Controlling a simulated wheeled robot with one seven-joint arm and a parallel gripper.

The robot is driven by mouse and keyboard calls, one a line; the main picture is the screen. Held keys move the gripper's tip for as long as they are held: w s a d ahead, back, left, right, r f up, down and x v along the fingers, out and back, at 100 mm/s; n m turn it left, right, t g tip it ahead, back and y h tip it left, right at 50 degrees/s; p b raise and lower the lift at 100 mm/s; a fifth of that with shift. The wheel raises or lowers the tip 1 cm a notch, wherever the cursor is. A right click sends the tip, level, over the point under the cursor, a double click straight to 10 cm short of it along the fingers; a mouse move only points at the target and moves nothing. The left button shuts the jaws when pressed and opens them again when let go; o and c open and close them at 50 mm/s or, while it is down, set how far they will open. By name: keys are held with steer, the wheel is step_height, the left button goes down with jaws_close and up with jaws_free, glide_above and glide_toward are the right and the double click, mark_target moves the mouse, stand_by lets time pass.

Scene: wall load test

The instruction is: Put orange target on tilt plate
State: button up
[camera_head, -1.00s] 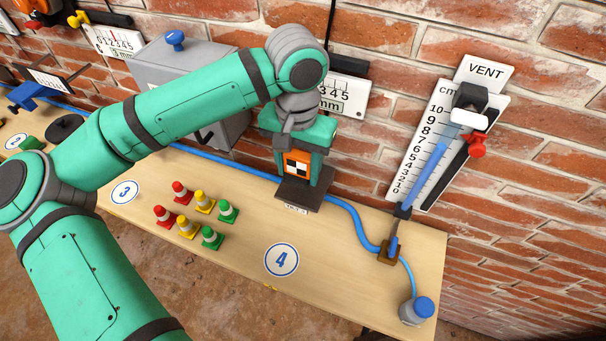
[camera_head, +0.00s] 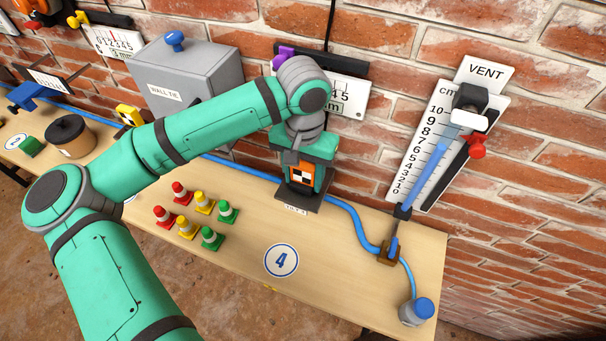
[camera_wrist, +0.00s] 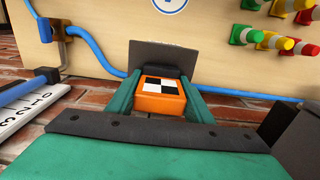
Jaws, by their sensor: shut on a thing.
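The orange target (camera_head: 301,174) is a small orange block with a black-and-white checkered face. My gripper (camera_head: 303,176) is shut on it, over the right middle of the bench. In the wrist view the orange target (camera_wrist: 160,104) sits between the two green fingers (camera_wrist: 160,100), checkered face toward the camera. The tilt plate (camera_head: 292,200) is a dark plate just below the target in the head view. In the wrist view the plate (camera_wrist: 165,53) is just beyond the target. My gripper partly hides the plate, and I cannot tell whether the target touches it.
Several red, yellow and green cones (camera_head: 187,228) stand left of the plate. A blue hose (camera_head: 352,212) runs behind it toward the vent gauge (camera_head: 425,145) at right. The brick wall (camera_head: 540,190) is close behind. Bench around the round 4 label (camera_head: 281,261) is clear.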

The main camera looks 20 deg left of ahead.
steer(key=o, duration=1.2)
steer(key=shift+f, duration=0.1)
step_height(320, 180, up, 12)
steer(key=shift+r, duration=0.25)
